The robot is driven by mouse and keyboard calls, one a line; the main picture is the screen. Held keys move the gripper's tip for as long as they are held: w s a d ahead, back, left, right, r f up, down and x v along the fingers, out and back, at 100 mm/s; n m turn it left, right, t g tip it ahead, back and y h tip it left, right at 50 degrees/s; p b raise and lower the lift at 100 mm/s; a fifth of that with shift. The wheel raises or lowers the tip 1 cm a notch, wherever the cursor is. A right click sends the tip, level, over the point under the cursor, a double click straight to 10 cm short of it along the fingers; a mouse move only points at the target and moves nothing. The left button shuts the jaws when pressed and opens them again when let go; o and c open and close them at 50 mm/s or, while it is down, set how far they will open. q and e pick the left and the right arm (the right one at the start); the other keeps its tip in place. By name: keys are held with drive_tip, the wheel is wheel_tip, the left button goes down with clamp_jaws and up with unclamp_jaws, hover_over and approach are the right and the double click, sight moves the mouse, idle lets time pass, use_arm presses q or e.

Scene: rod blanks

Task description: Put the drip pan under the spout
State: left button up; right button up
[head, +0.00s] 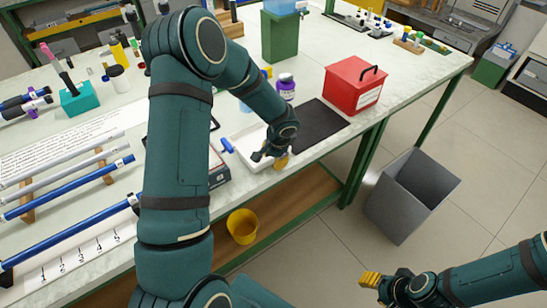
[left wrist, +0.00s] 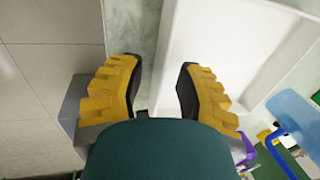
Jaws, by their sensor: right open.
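The drip pan appears to be the shallow white tray (head: 236,146) at the table's front edge, partly hidden behind my left arm. It fills the upper right of the left wrist view (left wrist: 225,45). My left gripper (head: 272,158) is at the pan's front right edge. In the left wrist view its yellow fingers (left wrist: 158,88) are apart, with the pan's rim running between them; contact is unclear. A green stand (head: 280,36) carries a light blue tank (head: 287,5) behind the pan. The spout is mostly hidden in the head view. My right gripper (head: 371,280) is open and empty above the floor.
A black mat (head: 320,124), a red box (head: 353,88) and a purple bottle (head: 286,90) lie right of and behind the pan. Rods (head: 70,190) on racks fill the left. A grey bin (head: 410,195) stands on the floor; a yellow bucket (head: 242,228) sits below the table.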

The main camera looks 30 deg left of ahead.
use_arm(q)
drive_tip(key=shift+r, duration=0.4)
drive_tip(key=p+v, duration=0.3)
drive_tip(key=v, duration=0.8)
drive_tip(key=s+d+f+n+h, duration=0.6)
drive_tip(key=s+d+f, duration=1)
drive_tip(key=d, duration=0.3)
drive_tip(key=shift+s+d+f+t, duration=0.25)
drive_tip(key=shift+d+f+t, duration=0.05)
drive_tip(key=shift+d+f, duration=0.15)
